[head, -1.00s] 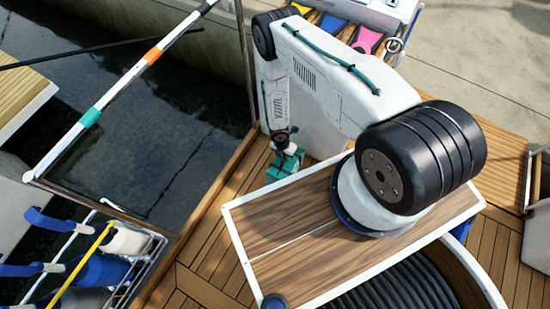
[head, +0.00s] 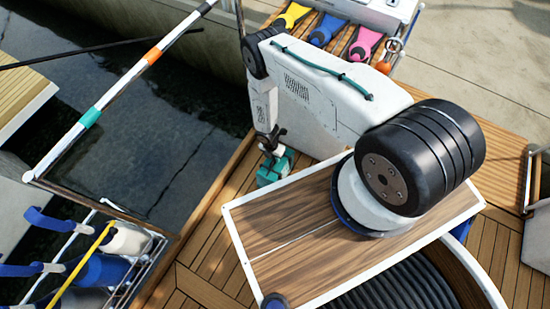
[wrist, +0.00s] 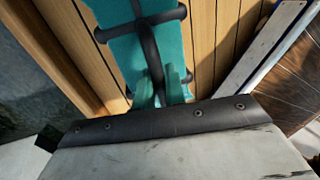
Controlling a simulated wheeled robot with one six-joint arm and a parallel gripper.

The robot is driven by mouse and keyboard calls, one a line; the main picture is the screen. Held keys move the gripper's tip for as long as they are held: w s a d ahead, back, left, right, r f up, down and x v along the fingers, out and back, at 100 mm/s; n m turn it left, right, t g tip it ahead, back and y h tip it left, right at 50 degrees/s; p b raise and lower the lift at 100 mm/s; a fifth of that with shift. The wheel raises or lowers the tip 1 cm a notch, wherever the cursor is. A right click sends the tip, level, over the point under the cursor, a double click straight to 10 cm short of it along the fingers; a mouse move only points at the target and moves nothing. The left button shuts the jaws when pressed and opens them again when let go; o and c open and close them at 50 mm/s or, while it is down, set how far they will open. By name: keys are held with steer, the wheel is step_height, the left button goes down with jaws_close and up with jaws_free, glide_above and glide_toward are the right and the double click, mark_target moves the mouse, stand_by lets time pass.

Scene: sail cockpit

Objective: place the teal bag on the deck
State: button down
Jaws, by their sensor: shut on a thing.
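The teal bag (head: 271,172) is at my gripper (head: 272,149), over the wooden deck (head: 213,228) between the water-side edge and the wood-topped board. In the wrist view the teal bag (wrist: 143,62) has dark straps and a dark handle, and my gripper's teal fingers (wrist: 161,88) are shut on the handle. Planks of the deck (wrist: 222,45) show beside and beyond the bag. I cannot tell whether the bag's underside touches the deck.
The wood-topped board (head: 290,225) with a white rim lies close to the right of the bag. A wooden edge borders dark water on the left. A rack (head: 135,270) with blue and white cylinders stands at lower left. Coloured fins (head: 328,30) lie at the top.

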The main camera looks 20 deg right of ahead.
steer(key=shift+f, duration=0.3)
steer(key=c, duration=1.5)
jaws_free()
steer(key=shift+f, duration=0.1)
steer(key=shift+o, duration=0.2)
